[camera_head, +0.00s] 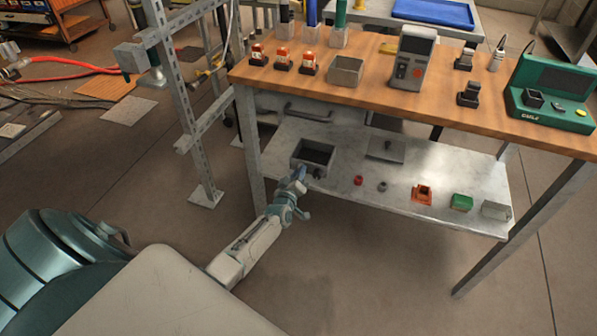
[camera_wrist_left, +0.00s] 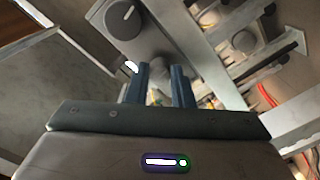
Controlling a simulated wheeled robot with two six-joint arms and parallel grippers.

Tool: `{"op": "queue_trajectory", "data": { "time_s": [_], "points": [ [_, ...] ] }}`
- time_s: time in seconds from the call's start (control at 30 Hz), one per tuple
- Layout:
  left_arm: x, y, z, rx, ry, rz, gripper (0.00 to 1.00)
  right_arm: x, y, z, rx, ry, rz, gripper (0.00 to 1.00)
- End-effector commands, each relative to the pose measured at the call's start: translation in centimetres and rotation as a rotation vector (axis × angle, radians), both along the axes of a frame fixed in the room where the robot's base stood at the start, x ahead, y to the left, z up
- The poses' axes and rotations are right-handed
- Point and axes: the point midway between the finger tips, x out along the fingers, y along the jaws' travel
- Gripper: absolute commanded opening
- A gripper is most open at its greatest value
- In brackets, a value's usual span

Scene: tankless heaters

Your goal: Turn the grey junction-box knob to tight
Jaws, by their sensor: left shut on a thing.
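The grey junction box (camera_head: 298,160) stands on the lower shelf near its left end, with its top open. In the left wrist view, the box's grey face (camera_wrist_left: 147,40) carries a round dark-grey knob (camera_wrist_left: 123,18) with a white mark. My left gripper (camera_head: 300,174) is at the front of the box. In the left wrist view, its blue fingers (camera_wrist_left: 160,72) are closed around a small grey part (camera_wrist_left: 156,68), which looks like a knob. The fingers hide much of that part, and its mark cannot be read. My right gripper is not in view.
The lower shelf (camera_head: 340,192) also holds a grey plate (camera_head: 386,148), a red cap (camera_head: 358,181), an orange box (camera_head: 422,194) and a green box (camera_head: 461,202). The wooden tabletop (camera_head: 290,80) overhangs the shelf. A metal upright (camera_head: 183,90) stands to the left.

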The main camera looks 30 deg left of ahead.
Motion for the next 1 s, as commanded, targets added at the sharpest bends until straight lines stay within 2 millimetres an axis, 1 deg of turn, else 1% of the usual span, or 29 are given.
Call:
{"op": "queue_trajectory", "data": {
  "time_s": [0.23, 0.63, 0.67, 0.7, 0.77, 1.0],
  "points": [
    [-0.06, -0.08, -0.12, 0.047, 0.013, -0.001, 0.00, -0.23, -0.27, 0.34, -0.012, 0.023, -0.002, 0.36],
    [-0.07, -0.07, -0.16, 0.052, 0.015, 0.000, 0.00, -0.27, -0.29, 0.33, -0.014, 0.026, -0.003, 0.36],
    [-0.07, -0.07, -0.17, 0.052, 0.015, 0.000, 0.23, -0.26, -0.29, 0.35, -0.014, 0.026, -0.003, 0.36],
    [-0.07, -0.08, -0.17, 0.052, 0.015, 0.000, 0.31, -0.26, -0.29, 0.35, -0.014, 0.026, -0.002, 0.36],
    [-0.06, -0.06, -0.15, 0.052, 0.015, 0.000, 0.42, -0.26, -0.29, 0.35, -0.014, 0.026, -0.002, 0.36],
    [-0.03, -0.02, -0.06, 0.052, 0.013, 0.001, 0.43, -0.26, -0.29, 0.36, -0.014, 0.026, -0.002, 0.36]
  ]
}}
